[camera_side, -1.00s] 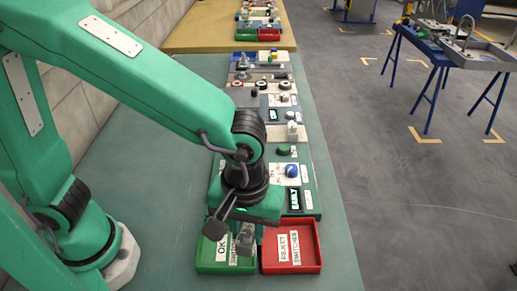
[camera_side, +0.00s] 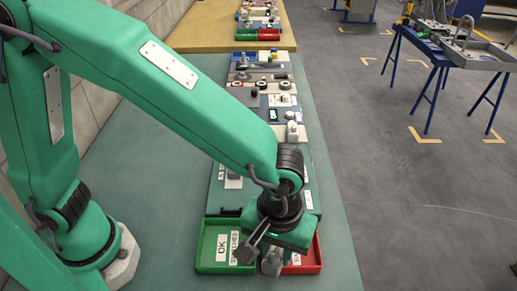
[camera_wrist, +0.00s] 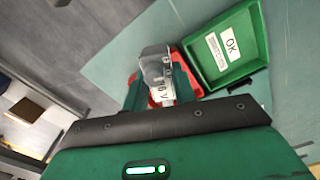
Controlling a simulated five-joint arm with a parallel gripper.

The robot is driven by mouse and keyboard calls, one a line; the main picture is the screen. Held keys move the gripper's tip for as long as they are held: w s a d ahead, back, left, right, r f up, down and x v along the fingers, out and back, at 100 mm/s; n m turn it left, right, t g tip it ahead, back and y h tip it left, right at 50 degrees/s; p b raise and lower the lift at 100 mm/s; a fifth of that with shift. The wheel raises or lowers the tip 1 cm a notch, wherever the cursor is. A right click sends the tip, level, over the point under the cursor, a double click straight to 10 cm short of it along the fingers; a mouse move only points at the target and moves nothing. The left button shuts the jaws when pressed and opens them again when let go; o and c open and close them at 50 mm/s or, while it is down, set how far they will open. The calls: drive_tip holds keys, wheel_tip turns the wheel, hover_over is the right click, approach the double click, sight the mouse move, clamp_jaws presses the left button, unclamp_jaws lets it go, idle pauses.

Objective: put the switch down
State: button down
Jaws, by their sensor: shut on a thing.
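My gripper (camera_wrist: 157,88) is shut on the switch (camera_wrist: 157,66), a grey, partly clear block with a label, in the wrist view. In the side view the switch (camera_side: 272,262) hangs below my gripper at the front, around where the green and red trays meet. Its height above them is hard to tell. The green tray (camera_side: 206,243), marked OK, is on the left and looks empty. The red tray (camera_side: 314,254), for reject switches, is on the right, partly hidden by my gripper. In the wrist view the green tray (camera_wrist: 243,75) is right of the switch; the red tray (camera_wrist: 190,88) is partly behind it.
A row of panels with knobs, buttons and switches (camera_side: 262,90) runs back along the green table (camera_side: 160,190). Blue trestles (camera_side: 430,80) stand on the floor at right. The table left of the trays is clear.

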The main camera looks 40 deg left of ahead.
drive_tip(key=w+f, duration=0.1)
drive_tip(key=w, duration=0.1)
drive_tip(key=w+a+f, duration=0.1)
drive_tip(key=w+f, duration=0.1)
drive_tip(key=w, duration=0.1)
drive_tip(key=w+a+f, duration=0.1)
drive_tip(key=w, duration=0.1)
drive_tip(key=shift+w+a+f, duration=0.15)
drive_tip(key=shift+a+f, duration=0.05)
drive_tip(key=shift+f, duration=2.05)
drive_tip(key=shift+f, duration=0.15)
drive_tip(key=c, duration=1.1)
unclamp_jaws()
drive_tip(key=shift+c, duration=0.2)
wheel_tip(320, 180, up, 12)
drive_tip(key=shift+r, duration=0.2)
